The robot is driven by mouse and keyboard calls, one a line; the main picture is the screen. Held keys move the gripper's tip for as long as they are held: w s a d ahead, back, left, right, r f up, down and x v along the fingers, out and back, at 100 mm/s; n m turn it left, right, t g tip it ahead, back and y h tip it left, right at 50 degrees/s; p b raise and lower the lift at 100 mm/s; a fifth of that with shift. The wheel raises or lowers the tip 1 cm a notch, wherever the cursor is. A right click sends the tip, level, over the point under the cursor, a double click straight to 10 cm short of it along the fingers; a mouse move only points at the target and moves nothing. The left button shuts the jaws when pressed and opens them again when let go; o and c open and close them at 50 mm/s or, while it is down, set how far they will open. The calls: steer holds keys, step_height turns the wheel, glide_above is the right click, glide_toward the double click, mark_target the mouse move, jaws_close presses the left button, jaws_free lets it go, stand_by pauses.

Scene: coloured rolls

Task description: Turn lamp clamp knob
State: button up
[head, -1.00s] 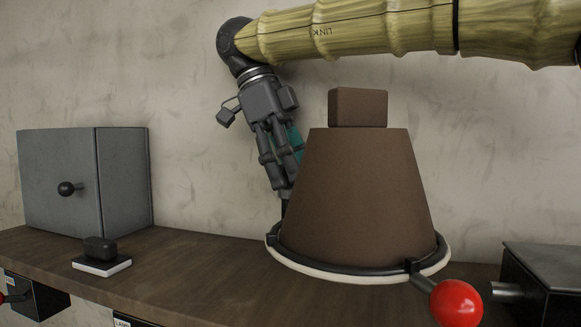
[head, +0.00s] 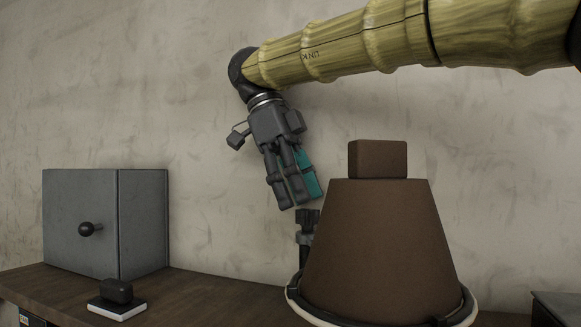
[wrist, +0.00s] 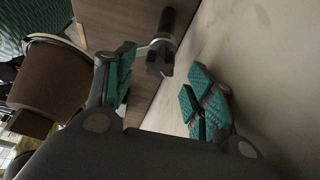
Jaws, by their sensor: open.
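A black knob (head: 307,218) with a lobed top stands on a dark post just behind and left of the brown cone (head: 375,250). I take it for the lamp clamp knob. It also shows in the wrist view (wrist: 160,58), beyond and between the fingers. My gripper (head: 291,200) points down, open and empty, with its fingertips just above and slightly left of the knob; I see no contact. In the wrist view its teal-padded fingers (wrist: 165,80) are spread apart. The lower post is partly hidden by the cone.
The brown cone, topped by a block (head: 377,159), stands close on the right of the knob. A grey box (head: 80,222) and a small black-and-white item (head: 117,300) stand on the wooden shelf (head: 235,298) at left. The wall is close behind.

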steer(key=shift+v, duration=2.05)
